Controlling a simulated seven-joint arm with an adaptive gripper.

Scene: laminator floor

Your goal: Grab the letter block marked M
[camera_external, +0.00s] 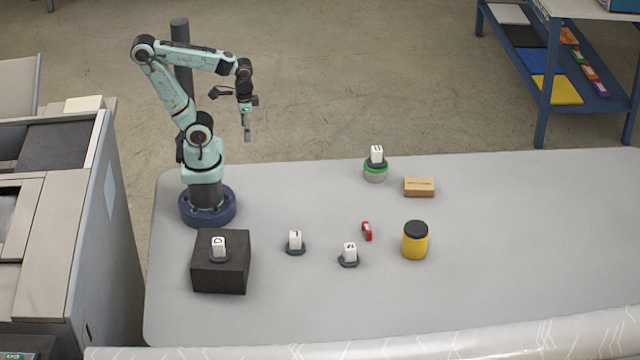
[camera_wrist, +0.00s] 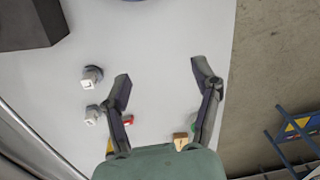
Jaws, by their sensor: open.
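Several small white letter blocks stand on dark round bases. The printed letters are too small to tell surely which is M. My gripper (camera_external: 247,132) is open and empty, raised well above and away from the blocks. In the wrist view its fingers (camera_wrist: 163,84) are spread over bare table, with two white blocks, an upper (camera_wrist: 88,84) and a lower (camera_wrist: 92,111), to their left.
A red item (camera_external: 367,231), a yellow jar with a black lid (camera_external: 415,240) and a wooden block (camera_external: 419,187) stand near the blocks. The grey table (camera_external: 530,240) is clear at right. A clear roll (camera_external: 480,338) runs along its front edge. A machine (camera_external: 60,220) stands left.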

